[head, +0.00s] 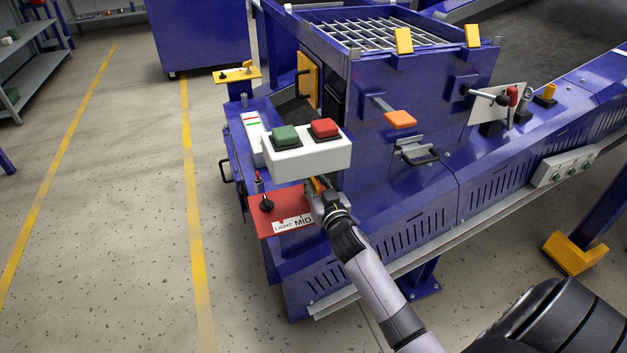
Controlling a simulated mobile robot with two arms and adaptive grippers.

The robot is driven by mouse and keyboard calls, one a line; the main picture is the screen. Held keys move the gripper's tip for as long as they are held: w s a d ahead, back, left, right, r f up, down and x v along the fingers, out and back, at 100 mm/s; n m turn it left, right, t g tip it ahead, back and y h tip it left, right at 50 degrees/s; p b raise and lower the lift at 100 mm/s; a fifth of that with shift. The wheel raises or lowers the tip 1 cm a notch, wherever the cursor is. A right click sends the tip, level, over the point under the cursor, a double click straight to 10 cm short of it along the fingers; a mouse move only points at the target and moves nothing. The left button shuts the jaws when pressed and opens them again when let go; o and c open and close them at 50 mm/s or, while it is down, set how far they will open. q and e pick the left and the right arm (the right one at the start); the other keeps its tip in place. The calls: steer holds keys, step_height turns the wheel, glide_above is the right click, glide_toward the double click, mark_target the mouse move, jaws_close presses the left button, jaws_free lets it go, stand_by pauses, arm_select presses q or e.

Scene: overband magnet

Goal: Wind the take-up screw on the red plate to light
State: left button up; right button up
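The red plate (272,228) sits at the near left corner of the blue machine. It carries a black knob (266,204) and a white scale strip (293,223) reading LIGHT and MID; any further marking is hidden by my arm. A thin upright with a red tip (258,181) stands behind the knob. My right gripper (317,188) is at the right end of the plate, just below the white button box, with a small orange-yellow part at its fingers. The fingers are too small and covered to show whether they grip it. My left gripper is out of view.
A white box (304,160) with green and red buttons overhangs the plate close above my gripper. The floor to the left is clear.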

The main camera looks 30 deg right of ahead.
steer(key=shift+o, duration=0.5)
steer(key=shift+s+a+f, duration=0.1)
steer(key=shift+s, duration=0.05)
steer(key=v, duration=1.1)
steer(key=shift+s, duration=0.35)
